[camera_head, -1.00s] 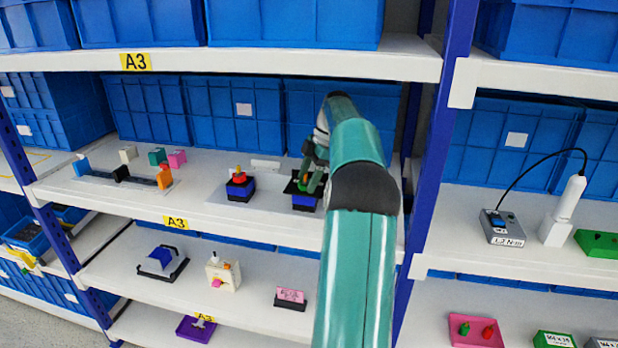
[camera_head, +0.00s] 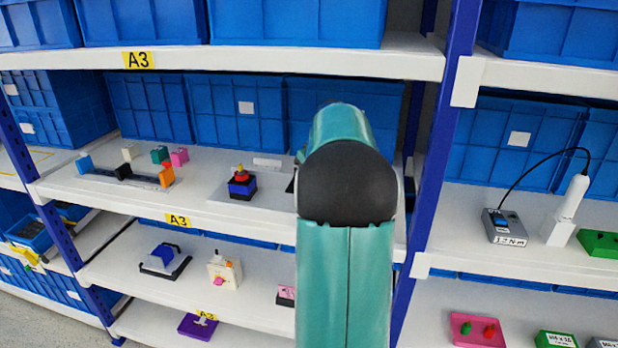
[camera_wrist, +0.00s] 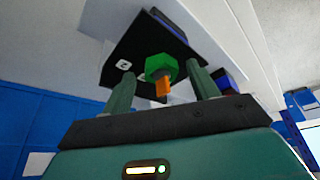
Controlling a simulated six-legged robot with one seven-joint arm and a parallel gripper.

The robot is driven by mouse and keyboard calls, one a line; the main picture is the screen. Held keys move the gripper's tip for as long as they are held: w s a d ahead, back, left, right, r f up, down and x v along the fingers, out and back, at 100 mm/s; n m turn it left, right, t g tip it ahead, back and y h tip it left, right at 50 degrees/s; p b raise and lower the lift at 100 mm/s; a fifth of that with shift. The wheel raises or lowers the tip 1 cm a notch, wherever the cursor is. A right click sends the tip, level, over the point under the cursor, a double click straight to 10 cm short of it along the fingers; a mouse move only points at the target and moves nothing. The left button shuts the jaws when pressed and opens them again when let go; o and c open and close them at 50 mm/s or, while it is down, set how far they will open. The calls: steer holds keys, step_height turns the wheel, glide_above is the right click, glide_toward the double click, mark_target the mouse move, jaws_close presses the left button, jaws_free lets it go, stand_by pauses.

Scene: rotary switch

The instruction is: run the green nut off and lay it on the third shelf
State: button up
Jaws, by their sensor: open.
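The green nut (camera_wrist: 161,67) shows in the wrist view, in front of a black plate (camera_wrist: 128,45), with an orange stem (camera_wrist: 162,90) sticking out of it toward me. My gripper (camera_wrist: 160,78) is open, with one finger on each side of the nut. Small gaps seem to show between the nut and the fingers; I cannot tell whether either touches. In the head view my arm hides the gripper and the nut. The rack shows a middle shelf (camera_head: 225,212) and a lower shelf (camera_head: 205,270); which counts as third is unclear.
A red-and-blue switch block (camera_head: 242,186) stands just left of my arm. A row of coloured blocks (camera_head: 125,172) is farther left. A blue upright (camera_head: 440,150) is close on the right. The lower shelf holds a white box (camera_head: 224,271) and a pink-topped block (camera_head: 286,295).

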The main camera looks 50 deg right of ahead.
steer(key=m, duration=0.1)
steer(key=m+h, duration=0.1)
steer(key=m, duration=0.2)
steer(key=shift+w+a+g+h, duration=0.1)
steer(key=shift+a+g+h, duration=0.2)
steer(key=shift+g, duration=0.1)
steer(key=m, duration=0.2)
steer(key=m+g, duration=0.1)
steer(key=shift+w+m+h, duration=0.2)
steer(key=shift+m+h, duration=0.2)
steer(key=m, duration=0.2)
steer(key=m+g, duration=0.1)
steer(key=m, duration=0.1)
steer(key=shift+w+a+m+g+h, duration=0.1)
steer(key=shift+w+m+g+h, duration=0.1)
steer(key=shift+m+g+h, duration=0.15)
steer(key=m+g, duration=0.1)
steer(key=m, duration=0.3)
steer(key=shift+g, duration=0.25)
steer(key=shift+c, duration=0.4)
steer(key=c, duration=0.9)
